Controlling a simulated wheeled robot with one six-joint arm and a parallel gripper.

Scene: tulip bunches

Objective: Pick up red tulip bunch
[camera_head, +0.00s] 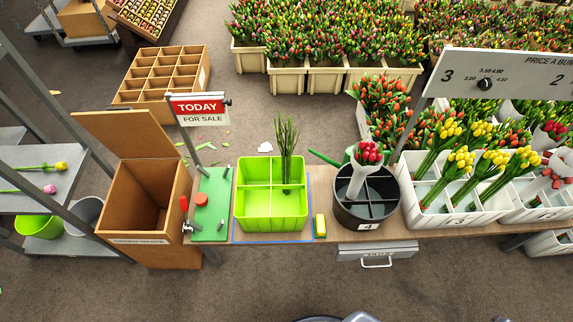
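A red tulip bunch (369,154) in a pale wrapper leans in a dark round bucket (366,212) marked 4, right of the middle of the bench. Its blooms point up and slightly right, and its lower end is inside the bucket. Another wrapped bunch with red blooms (553,128) shows at the far right, partly cut off by the crates there. My gripper is not in view.
White crates (432,212) of yellow tulips stand close on the right. A sign post (407,135) rises behind the bucket. A drawer (376,252) hangs below.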

